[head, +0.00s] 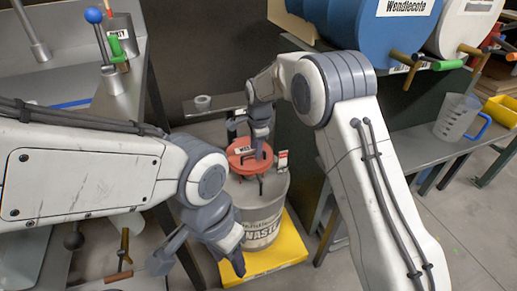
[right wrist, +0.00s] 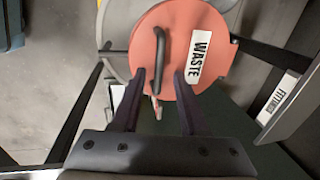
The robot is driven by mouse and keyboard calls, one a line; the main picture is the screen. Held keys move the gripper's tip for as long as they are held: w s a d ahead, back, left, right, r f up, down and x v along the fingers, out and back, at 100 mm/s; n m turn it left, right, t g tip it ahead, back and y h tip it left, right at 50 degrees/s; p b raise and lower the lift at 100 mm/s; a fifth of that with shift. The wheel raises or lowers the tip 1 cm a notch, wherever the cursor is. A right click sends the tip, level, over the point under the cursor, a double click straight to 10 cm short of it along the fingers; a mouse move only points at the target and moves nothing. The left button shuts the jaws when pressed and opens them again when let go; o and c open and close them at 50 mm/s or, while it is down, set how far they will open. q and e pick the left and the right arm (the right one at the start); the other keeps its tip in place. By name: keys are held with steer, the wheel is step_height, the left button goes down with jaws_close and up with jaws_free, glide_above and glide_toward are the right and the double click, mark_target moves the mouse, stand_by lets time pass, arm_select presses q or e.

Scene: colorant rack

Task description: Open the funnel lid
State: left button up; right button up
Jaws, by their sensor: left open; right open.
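The funnel lid (head: 243,162) is a round orange-red disc with a white WASTE label, lying on top of the grey waste drum (head: 262,222). In the right wrist view the lid (right wrist: 150,35) carries a black bar handle (right wrist: 160,50). My right gripper (right wrist: 159,74) is open, and the lower part of the handle appears between its fingertips; I cannot tell whether they touch it. In the head view my right gripper (head: 260,148) is over the lid, partly hiding it. My left gripper (head: 200,266) is open and empty, low in front of and left of the drum.
The drum stands on a yellow platform (head: 272,262). A dark cabinet and blue and white barrels (head: 375,35) are at the right, with a measuring jug (head: 457,116) on a bench. A metal bench (head: 125,98) stands left. Black bars run beside the lid.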

jaws_close()
steer(key=shift+w+d+r, duration=0.1)
stand_by(1.2)
